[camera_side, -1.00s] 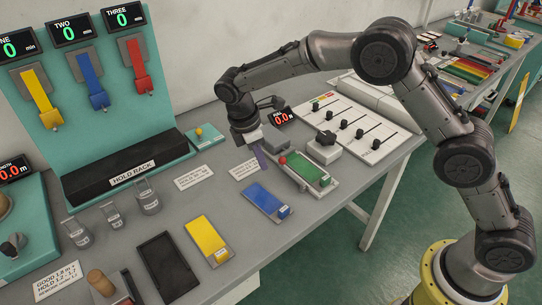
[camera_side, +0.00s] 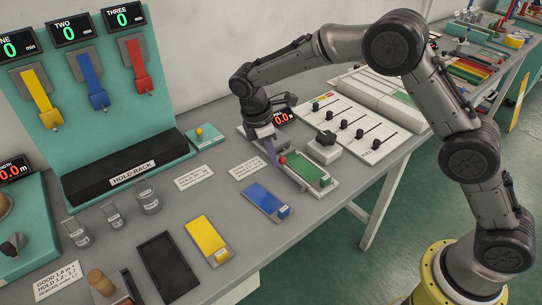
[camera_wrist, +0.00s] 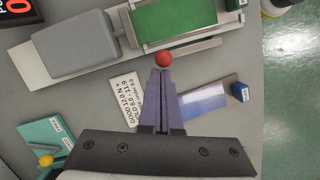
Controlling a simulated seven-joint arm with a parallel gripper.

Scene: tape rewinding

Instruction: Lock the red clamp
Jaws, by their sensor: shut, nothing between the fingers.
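A red strap-like piece (camera_side: 139,66), likely the red clamp, hangs under the display marked THREE on the teal board at the left, with a red block at its lower end. My gripper (camera_side: 273,157) is well to the right of it, over the bench, and is shut and empty. In the wrist view my purple fingers (camera_wrist: 160,75) are together, pointing at a red ball knob (camera_wrist: 163,59) on a grey fixture. The tips look close to the knob; I cannot tell whether they touch. The knob also shows in the side view (camera_side: 283,160).
The fixture holds a green block (camera_side: 308,168). A blue block (camera_side: 262,199) and a yellow one (camera_side: 207,234) lie in front. A black hold rack (camera_side: 125,180) stands below the board. A white slider panel (camera_side: 358,125) lies behind the fixture.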

